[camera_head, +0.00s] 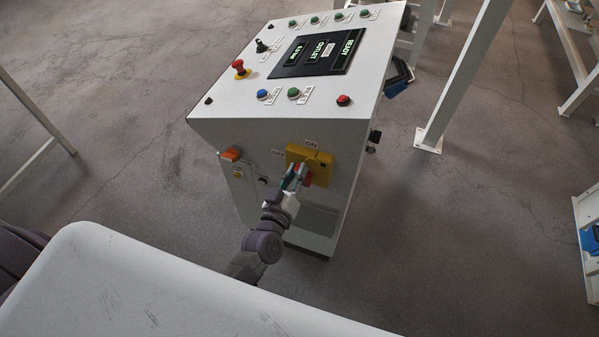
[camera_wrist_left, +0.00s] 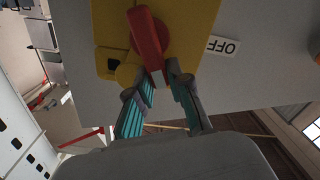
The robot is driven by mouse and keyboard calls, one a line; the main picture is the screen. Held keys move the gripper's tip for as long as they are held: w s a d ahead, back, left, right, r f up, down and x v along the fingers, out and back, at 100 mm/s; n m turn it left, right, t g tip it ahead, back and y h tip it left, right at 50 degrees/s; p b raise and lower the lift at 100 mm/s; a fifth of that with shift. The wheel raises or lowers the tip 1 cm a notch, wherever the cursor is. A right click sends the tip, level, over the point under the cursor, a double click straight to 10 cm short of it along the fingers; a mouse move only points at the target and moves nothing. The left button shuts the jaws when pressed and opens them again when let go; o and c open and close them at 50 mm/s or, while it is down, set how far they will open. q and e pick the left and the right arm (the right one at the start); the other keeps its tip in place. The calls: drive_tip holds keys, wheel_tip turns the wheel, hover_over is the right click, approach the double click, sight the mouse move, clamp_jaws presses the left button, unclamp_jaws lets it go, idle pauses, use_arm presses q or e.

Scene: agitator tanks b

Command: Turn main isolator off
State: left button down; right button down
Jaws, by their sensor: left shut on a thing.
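The main isolator is a yellow plate (camera_head: 322,160) with a red rotary handle (camera_head: 308,178), on the front side of the grey control cabinet (camera_head: 230,135). In the left wrist view the red handle (camera_wrist_left: 149,36) lies aslant across the yellow plate (camera_wrist_left: 185,20), and an OFF label (camera_wrist_left: 223,47) is beside the plate. My left gripper (camera_head: 297,172) is at the isolator. In the left wrist view its fingertips (camera_wrist_left: 163,74) are shut on the end of the red handle, which they partly hide. My right gripper is not in view.
The cabinet's sloped top carries a screen (camera_head: 318,52), a red emergency stop button (camera_head: 240,69) and several other buttons. An orange switch (camera_head: 230,154) is left of the isolator. A white post (camera_head: 455,90) stands at the right. The floor around the cabinet is largely clear.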

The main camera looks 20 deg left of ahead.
use_arm(q)
drive_tip(key=shift+a+f+n+b, duration=0.35)
drive_tip(key=shift+f+n+b, duration=0.35)
drive_tip(key=shift+n, duration=1.45)
drive_tip(key=shift+a+f+n+b, duration=0.35)
drive_tip(key=shift+n+b, duration=0.5)
drive_tip(key=shift+n, duration=1.25)
drive_tip(key=shift+a+f+n+b, duration=0.3)
drive_tip(key=shift+f+n+b, duration=0.4)
drive_tip(key=shift+n, duration=1.45)
drive_tip(key=shift+r, duration=0.1)
drive_tip(key=c, duration=1.1)
unclamp_jaws()
drive_tip(key=s, duration=1.2)
drive_tip(key=shift+a, duration=0.2)
